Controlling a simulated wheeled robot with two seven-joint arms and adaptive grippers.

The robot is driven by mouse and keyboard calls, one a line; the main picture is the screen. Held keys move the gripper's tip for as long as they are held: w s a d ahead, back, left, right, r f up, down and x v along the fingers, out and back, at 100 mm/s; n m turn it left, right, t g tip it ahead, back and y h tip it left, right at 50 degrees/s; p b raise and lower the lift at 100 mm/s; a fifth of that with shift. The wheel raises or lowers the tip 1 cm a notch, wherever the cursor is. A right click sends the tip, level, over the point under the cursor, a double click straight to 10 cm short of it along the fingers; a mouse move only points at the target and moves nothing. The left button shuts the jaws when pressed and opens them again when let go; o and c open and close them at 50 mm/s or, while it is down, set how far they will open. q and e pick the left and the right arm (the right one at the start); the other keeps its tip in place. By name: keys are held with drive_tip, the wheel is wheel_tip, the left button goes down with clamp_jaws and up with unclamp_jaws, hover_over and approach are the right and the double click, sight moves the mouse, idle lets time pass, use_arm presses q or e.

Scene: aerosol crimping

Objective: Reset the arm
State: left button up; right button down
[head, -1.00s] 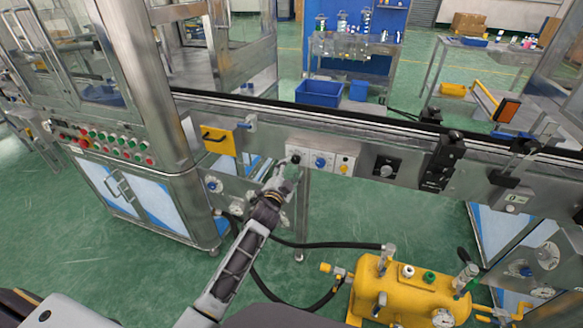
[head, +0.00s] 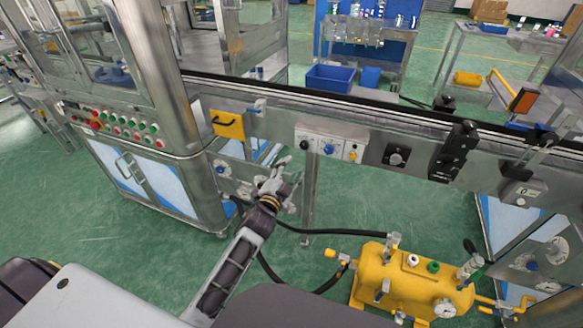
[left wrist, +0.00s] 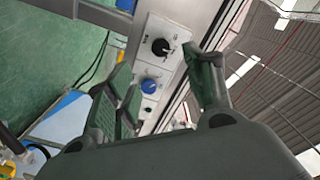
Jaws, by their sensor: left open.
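My left gripper (head: 277,178) is open and empty in the head view. It hangs in front of the conveyor's side, below and to the left of the control panel (head: 341,149) as pictured. In the left wrist view the open fingers (left wrist: 165,92) frame the same panel, with a black knob (left wrist: 160,46) and a blue knob (left wrist: 149,86) showing between them. The fingers look apart from the knobs. My right gripper does not show.
The conveyor rail (head: 470,140) runs across the view. A yellow tank (head: 415,278) with hoses stands on the floor at lower right. A cabinet with coloured buttons (head: 118,128) stands at left. A blue bin (head: 330,78) lies beyond the conveyor.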

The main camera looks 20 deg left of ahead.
use_arm(q)
drive_tip(key=shift+s, duration=0.2)
idle(0.5)
